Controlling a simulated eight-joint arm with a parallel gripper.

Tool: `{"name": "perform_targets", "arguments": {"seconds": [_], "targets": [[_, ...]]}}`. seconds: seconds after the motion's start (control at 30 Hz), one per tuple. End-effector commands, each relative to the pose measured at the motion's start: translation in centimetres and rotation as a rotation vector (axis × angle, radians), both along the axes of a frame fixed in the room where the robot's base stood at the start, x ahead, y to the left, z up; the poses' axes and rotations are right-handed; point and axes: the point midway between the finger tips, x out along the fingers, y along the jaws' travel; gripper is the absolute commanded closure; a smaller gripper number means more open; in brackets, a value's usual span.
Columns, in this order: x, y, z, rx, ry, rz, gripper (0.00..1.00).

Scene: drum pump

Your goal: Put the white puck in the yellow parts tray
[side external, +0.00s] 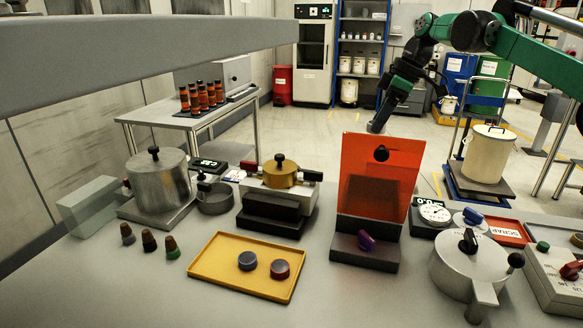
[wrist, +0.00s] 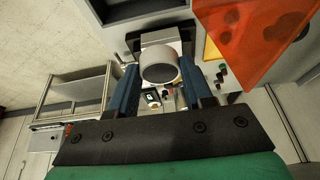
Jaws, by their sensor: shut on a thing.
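My gripper (side external: 380,118) is behind the upright orange panel in the side view, pointing down near its top edge. The yellow parts tray (side external: 225,274) lies on the near side of the bench, left of the panel.
The orange panel (side external: 398,165) stands on a dark base between my gripper and the tray; it is also close by in the wrist view (wrist: 255,40). A brass-topped fixture (side external: 280,175), a steel pot (side external: 158,180) and a lidded vessel (side external: 468,265) stand nearby.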

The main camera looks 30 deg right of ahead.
Motion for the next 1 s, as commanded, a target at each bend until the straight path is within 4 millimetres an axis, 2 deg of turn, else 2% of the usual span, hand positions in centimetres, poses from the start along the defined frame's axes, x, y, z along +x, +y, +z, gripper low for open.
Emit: {"name": "perform_targets", "arguments": {"seconds": [0.1, 0.2, 0.4, 0.6, 0.77, 0.87, 0.93, 1.0], "targets": [[-1.6, 2.7, 1.7, 0.002, 0.009, -0.145, 1.0], [-2.9, 4.3, 2.7, 0.009, 0.008, -0.263, 1.0], [-4.9, 6.4, 3.6, 0.015, -0.005, -0.405, 1.0], [-6.0, 7.5, 3.9, 0.001, -0.023, -0.461, 1.0], [-5.5, 9.3, 3.8, -0.005, -0.026, -0.462, 1.0], [-4.5, 12.0, 3.4, -0.008, -0.028, -0.452, 1.0], [-3.8, 14.6, 3.0, -0.009, -0.029, -0.444, 1.0], [-2.1, 15.8, 1.5, -0.011, -0.024, -0.469, 1.0]]}}
